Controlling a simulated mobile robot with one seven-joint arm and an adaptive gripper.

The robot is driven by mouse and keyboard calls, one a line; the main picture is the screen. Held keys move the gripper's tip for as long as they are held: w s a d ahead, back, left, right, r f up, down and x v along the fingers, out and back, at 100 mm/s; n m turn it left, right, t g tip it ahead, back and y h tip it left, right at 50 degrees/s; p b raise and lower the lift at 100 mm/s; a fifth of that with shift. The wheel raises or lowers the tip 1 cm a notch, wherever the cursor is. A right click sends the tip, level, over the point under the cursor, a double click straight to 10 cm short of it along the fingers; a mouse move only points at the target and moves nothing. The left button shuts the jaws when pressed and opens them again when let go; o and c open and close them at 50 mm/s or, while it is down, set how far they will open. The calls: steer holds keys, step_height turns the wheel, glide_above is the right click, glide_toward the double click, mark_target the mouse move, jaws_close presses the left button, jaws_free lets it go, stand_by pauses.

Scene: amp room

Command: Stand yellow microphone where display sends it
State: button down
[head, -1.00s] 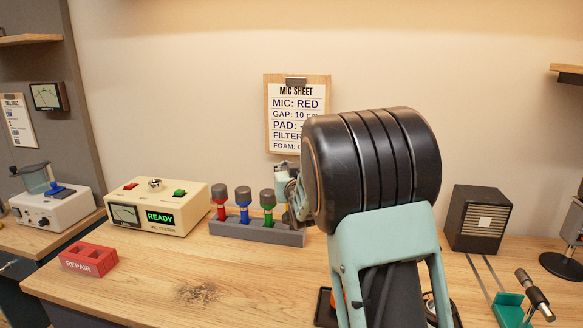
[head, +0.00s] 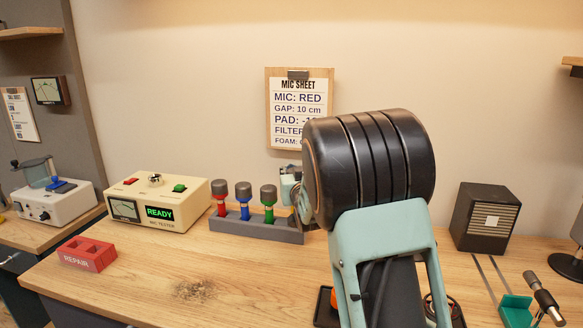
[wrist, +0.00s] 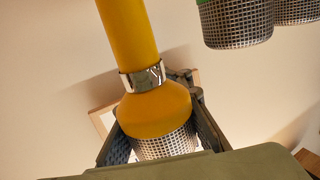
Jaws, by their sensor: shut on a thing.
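My gripper (wrist: 158,130) is shut on the yellow microphone (wrist: 128,35) in the wrist view. Its fingers lie on either side of the mic's wide yellow collar and mesh head. In the head view my arm hides the held mic, and only part of the gripper (head: 290,186) shows beside the rack. The cream mic tester (head: 182,188) has a green display (head: 160,213) reading READY. A grey rack (head: 255,231) holds a red (head: 221,208), a blue (head: 243,211) and a green microphone (head: 268,211) upright. A red block (head: 77,262) marked REPAIR has square openings in its top.
A mic sheet (head: 300,108) on the wall reads MIC: RED, GAP: 10 cm. A dark speaker box (head: 480,228) and a teal stand (head: 515,310) are at right.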

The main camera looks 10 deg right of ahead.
steer(key=shift+f+b, duration=2.7)
steer(key=shift+b, duration=0.05)
steer(key=c, duration=1.7)
jaws_free()
steer(key=shift+o, duration=0.2)
steer(key=shift+f, duration=0.1)
steer(key=shift+s, duration=0.1)
steer(key=s, duration=1.2)
steer(key=shift+r, duration=0.45)
steer(key=shift+w, duration=0.1)
steer(key=shift+d, duration=0.15)
